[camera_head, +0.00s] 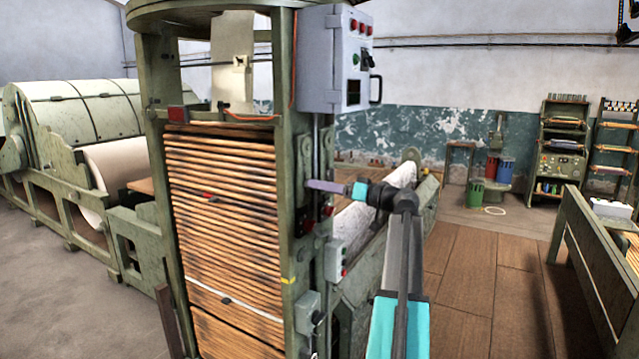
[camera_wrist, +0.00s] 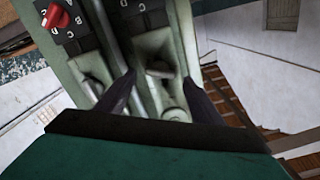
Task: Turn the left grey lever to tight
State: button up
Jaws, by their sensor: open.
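In the wrist view a left grey lever (camera_wrist: 93,88) sits on the pale green panel, partly behind my left finger. A second grey lever (camera_wrist: 160,71) stands in the gap beyond my two fingers. My gripper (camera_wrist: 159,80) is open and empty, with one dark finger on each side of that gap; I cannot tell whether it touches either lever. In the head view my gripper (camera_head: 310,185) reaches leftward to the green post. The levers are too small or hidden there to tell apart. No word "tight" is readable.
Black lettered plates (camera_wrist: 147,14) and a red knob (camera_wrist: 55,17) are on the panel. In the head view a grey switch box (camera_head: 322,60) hangs above my arm, and a small box with buttons (camera_head: 335,260) is below. Stacked wooden slats (camera_head: 220,220) fill the frame at left.

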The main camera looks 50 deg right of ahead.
jog(key=shift+x, duration=0.95)
jog(key=c, duration=1)
jog(key=shift+c, duration=0.2)
jog(key=shift+m, duration=0.5)
jog(key=shift+d+f+m+b, duration=0.1)
jog(key=shift+m+b, duration=0.3)
jog(key=shift+m, duration=2.6)
jog(key=shift+d+f+m+b, duration=0.1)
jog(key=shift+m+b, duration=0.25)
jog(key=shift+m, duration=2.65)
